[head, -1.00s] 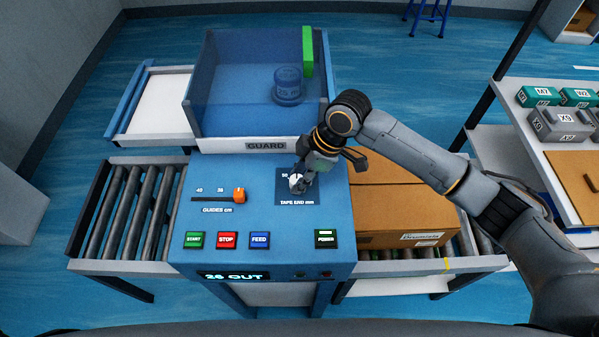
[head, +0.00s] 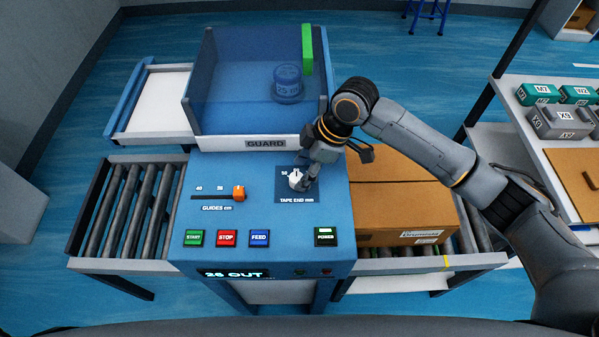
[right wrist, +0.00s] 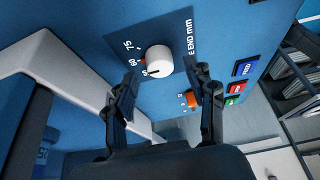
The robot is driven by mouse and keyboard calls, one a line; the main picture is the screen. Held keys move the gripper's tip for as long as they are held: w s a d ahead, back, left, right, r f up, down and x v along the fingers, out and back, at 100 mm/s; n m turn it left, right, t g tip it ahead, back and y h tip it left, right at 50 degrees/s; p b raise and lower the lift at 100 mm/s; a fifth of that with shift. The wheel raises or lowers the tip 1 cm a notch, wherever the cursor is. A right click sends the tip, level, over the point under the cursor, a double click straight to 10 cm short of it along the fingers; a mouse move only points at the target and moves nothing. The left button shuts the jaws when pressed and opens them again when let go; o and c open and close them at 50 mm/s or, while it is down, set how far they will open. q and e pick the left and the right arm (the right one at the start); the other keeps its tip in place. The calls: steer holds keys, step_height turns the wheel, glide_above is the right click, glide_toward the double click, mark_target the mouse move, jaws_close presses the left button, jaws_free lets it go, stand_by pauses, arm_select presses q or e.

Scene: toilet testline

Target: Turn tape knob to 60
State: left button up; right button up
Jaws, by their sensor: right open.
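The white tape knob (head: 296,179) sits on the dark blue TAPE END mm plate (head: 291,196) on the blue machine top. The right wrist view shows the knob (right wrist: 158,60) with 75 and 60 printed around it and a small orange mark near the 60. My right gripper (head: 311,180) is just right of the knob in the head view, partly covering the plate. In the right wrist view my right gripper (right wrist: 167,80) is open, its fingers apart and empty, with the knob beyond the tips. My left gripper is not in view.
An orange guide slider (head: 239,193) and the START, STOP, FEED (head: 260,238) and POWER (head: 326,236) buttons share the panel. The blue guard bin (head: 265,145) stands behind. A cardboard box (head: 400,205) lies on the right conveyor, close to my right arm.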

steer(key=v, duration=0.9)
steer(key=shift+d+r, duration=0.2)
steer(key=shift+r, duration=0.1)
